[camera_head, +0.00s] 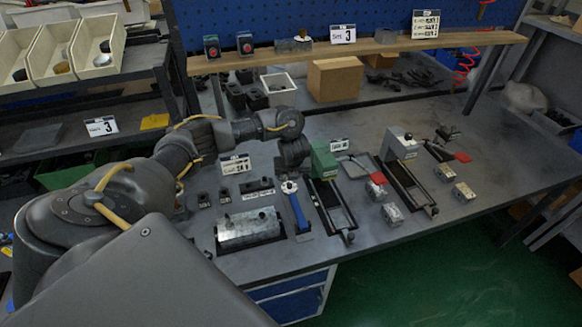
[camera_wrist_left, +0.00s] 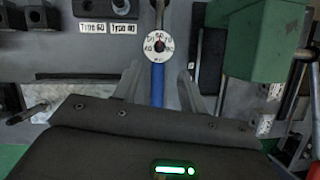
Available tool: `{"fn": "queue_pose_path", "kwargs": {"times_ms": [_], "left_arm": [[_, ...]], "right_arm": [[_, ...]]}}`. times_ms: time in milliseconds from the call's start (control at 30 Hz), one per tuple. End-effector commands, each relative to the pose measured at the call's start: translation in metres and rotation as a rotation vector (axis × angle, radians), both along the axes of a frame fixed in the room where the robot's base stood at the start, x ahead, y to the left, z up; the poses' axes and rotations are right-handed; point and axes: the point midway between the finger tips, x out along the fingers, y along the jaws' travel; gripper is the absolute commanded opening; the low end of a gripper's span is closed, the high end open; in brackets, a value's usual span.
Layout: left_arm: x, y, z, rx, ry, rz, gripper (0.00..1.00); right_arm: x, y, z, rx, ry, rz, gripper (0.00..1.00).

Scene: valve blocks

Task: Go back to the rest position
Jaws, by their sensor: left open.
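My left gripper (camera_head: 295,155) hangs over the workbench beside the green clamp head (camera_head: 323,161). In the left wrist view its two fingers (camera_wrist_left: 160,92) are apart, with nothing held between them. A blue-handled tool with a round white dial (camera_head: 297,205) lies on the bench below. In the wrist view the dial (camera_wrist_left: 158,44) and blue handle (camera_wrist_left: 157,84) show between the fingers, but I cannot tell the height gap. The green clamp (camera_wrist_left: 245,40) is at the upper right there. My right gripper is not in view.
A large silver block (camera_head: 248,229) lies near the bench's front edge. Several small metal blocks (camera_head: 392,214) lie to the right, around a second clamp with a white head (camera_head: 400,146). A cardboard box (camera_head: 335,79) stands under the shelf (camera_head: 400,46). The bench's right end is mostly clear.

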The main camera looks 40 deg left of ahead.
Motion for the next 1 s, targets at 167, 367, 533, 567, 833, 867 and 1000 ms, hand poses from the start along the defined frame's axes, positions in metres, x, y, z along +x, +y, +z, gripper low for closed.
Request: {"fn": "queue_pose_path", "kwargs": {"times_ms": [167,367,533,567,833,867,1000], "left_arm": [[-0.003,-0.003,0.011,0.000,0.001,-0.001,0.42],[-0.004,-0.003,0.010,0.000,0.001,0.001,0.42],[-0.003,-0.003,0.010,0.000,0.001,0.001,0.42],[-0.003,-0.003,0.010,0.000,0.001,0.001,0.42],[-0.005,-0.016,0.003,-0.022,-0.012,-0.003,0.42],[-0.006,-0.024,-0.002,-0.035,-0.020,-0.004,0.42],[-0.018,-0.096,-0.032,-0.174,-0.097,0.008,0.42]], "right_arm": [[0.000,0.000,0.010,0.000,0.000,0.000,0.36],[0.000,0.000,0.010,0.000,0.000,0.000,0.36],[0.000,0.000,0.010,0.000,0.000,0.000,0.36],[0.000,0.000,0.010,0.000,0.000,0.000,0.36],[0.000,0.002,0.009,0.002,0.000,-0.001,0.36],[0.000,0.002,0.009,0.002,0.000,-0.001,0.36],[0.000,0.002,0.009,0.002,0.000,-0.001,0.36]]}}
